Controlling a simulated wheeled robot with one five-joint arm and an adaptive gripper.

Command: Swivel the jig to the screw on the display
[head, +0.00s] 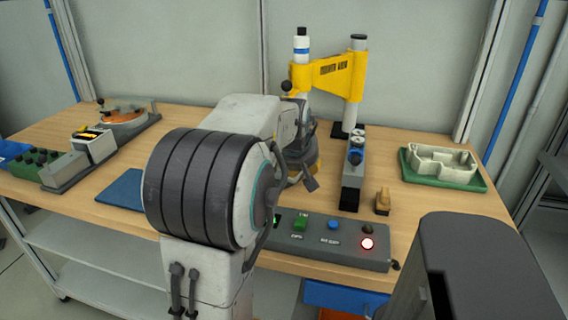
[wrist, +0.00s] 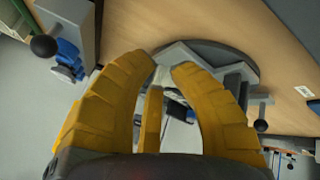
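My gripper (wrist: 169,66) shows in the wrist view with curved yellow fingers. Its tips stand apart, with a pale piece between or just beyond them; I cannot tell whether they touch it. Past the tips lies a dark round plate with a grey angular block on it, which looks like the jig (wrist: 205,50). A black ball knob (wrist: 261,125) sits beside it. In the head view my arm hides most of my gripper and the jig. A small dark display with a green mark (head: 276,219) is on the grey control panel (head: 300,244); its content is too small to read.
A yellow stand (head: 325,75) rises behind my gripper. A blue and grey fixture (head: 352,175) stands to its right, near a green tray (head: 445,179) with a pale casting. An orange round fixture (head: 123,117) and a green-topped box (head: 45,165) are at left.

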